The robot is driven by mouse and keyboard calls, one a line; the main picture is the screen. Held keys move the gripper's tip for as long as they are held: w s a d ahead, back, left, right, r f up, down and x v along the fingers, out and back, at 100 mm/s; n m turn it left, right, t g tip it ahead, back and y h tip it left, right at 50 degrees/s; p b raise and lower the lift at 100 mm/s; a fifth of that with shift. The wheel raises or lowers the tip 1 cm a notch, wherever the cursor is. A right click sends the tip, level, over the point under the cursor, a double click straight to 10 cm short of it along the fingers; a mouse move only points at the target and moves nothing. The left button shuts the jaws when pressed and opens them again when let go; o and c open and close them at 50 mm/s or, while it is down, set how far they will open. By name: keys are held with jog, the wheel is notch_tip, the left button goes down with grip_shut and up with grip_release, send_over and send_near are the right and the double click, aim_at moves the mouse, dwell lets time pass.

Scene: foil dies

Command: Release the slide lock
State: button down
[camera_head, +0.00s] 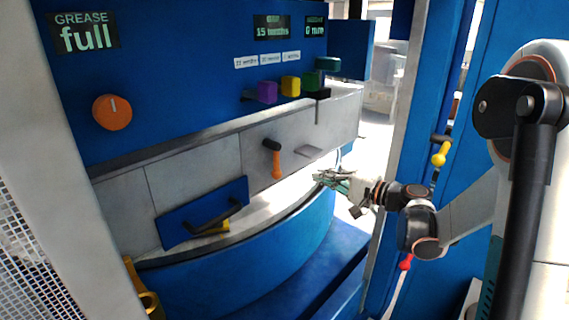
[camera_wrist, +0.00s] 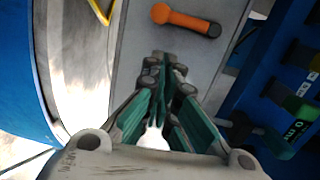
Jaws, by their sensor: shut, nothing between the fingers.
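No label in view names the slide lock. Another yellow-ended lever (camera_head: 440,155) is on the blue post at right.
The blue machine face carries an orange knob (camera_head: 112,112), purple (camera_head: 267,92), yellow (camera_head: 290,86) and green (camera_head: 311,80) blocks, and displays. A curved blue wall (camera_head: 285,255) stands below the panel. A red-ended lever (camera_head: 405,263) is below my wrist.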

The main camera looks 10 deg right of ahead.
jog(key=d, duration=0.1)
jog(key=d+t, duration=0.1)
jog(key=shift+w+d+f+m, duration=0.2)
jog(key=shift+w+d+m, duration=0.1)
jog(key=shift+m, duration=0.1)
jog(key=shift+w, duration=0.1)
jog(key=w+a, duration=0.6)
jog(key=a, duration=0.3)
jog(key=shift+w+a, duration=0.2)
jog(key=shift+a, duration=0.15)
jog(key=shift+b, duration=0.35)
jog(key=shift+s+a+f+m, duration=0.1)
jog(key=shift+s+a+m, duration=0.1)
jog(key=shift+m, duration=0.1)
